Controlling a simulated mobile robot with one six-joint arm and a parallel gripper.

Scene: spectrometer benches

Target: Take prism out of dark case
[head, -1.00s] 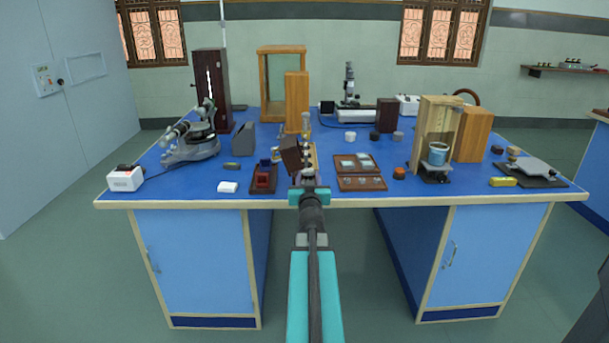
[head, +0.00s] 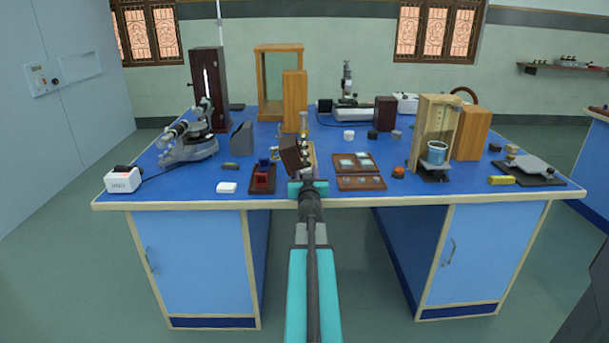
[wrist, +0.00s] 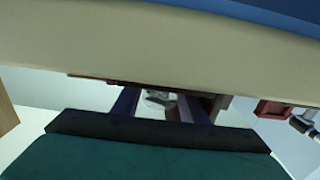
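Two dark cases lie open on the blue bench. One (head: 257,188), left of my gripper, has red lining and a red block inside; it also shows in the wrist view (wrist: 272,108). The other (head: 372,184), to the right, is a two-part brown case with pale glass pieces and round lenses. I cannot tell which piece is the prism. My gripper (head: 307,178) is at the bench's front edge, between the cases. In the wrist view its two fingers (wrist: 160,106) stand apart with nothing clearly held; a grey thing shows between them, apparently beyond. The fingertips are partly hidden.
A dark tilted block (head: 289,154) with brass-like parts stands just beyond my gripper. The cream bench edge (wrist: 150,45) lies close across the wrist view.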

